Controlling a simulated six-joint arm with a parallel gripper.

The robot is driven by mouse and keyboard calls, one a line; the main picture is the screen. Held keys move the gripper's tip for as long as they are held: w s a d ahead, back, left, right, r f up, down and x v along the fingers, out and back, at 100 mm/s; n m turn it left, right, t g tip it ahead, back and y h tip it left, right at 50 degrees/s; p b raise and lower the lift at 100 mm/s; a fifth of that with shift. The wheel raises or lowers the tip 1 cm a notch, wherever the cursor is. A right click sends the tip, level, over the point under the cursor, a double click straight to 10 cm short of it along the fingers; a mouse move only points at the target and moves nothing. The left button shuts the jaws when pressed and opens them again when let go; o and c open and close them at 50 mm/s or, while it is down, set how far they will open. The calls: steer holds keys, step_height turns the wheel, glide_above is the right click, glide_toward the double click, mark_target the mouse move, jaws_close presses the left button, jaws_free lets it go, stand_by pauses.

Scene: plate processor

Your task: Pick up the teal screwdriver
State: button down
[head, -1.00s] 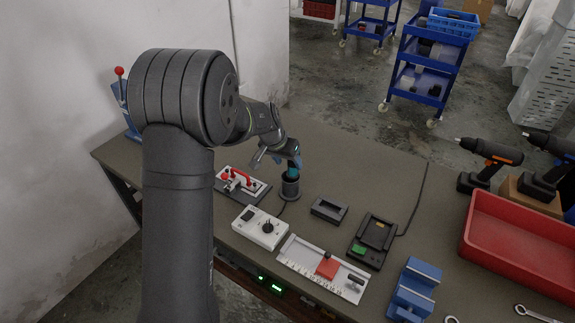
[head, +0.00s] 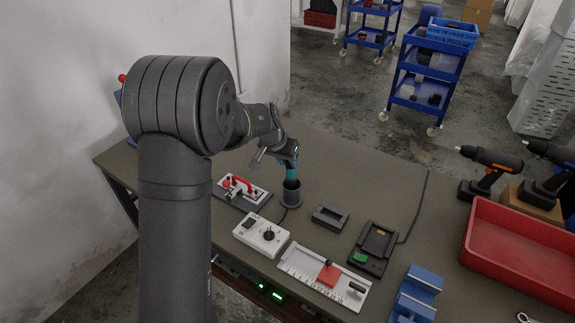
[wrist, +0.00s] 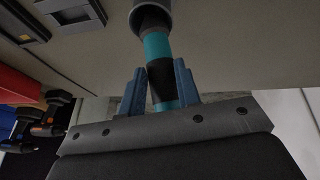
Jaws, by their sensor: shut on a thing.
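The teal screwdriver (wrist: 157,46), with black bands on its handle, is between the two blue fingers of my gripper (wrist: 159,70) in the wrist view. My gripper is shut on it. Its far end goes into the mouth of a round dark grey holder (wrist: 158,6); how deep it sits is hidden. In the head view my gripper (head: 289,160) is above the holder (head: 291,195), and a short teal length of the screwdriver (head: 291,174) shows between them, roughly upright.
A toggle-clamp fixture (head: 242,192) and a white box with a knob (head: 262,235) stand close to the holder. A small dark tray (head: 329,217) and a charger (head: 373,248) lie to the right. The table's back is clear.

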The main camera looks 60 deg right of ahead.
step_height(320, 180, up, 16)
steer(key=r, duration=0.1)
steer(key=m+g+h, duration=0.2)
steer(key=m+g, duration=0.2)
steer(key=m, duration=0.5)
glide_above(287, 173)
steer(key=a, duration=0.2)
step_height(287, 173, down, 9)
steer(key=shift+w+f, duration=0.15)
steer(key=shift+f, duration=4.45)
steer(key=c, duration=1)
jaws_free()
steer(key=shift+o, duration=0.5)
steer(key=o, duration=0.5)
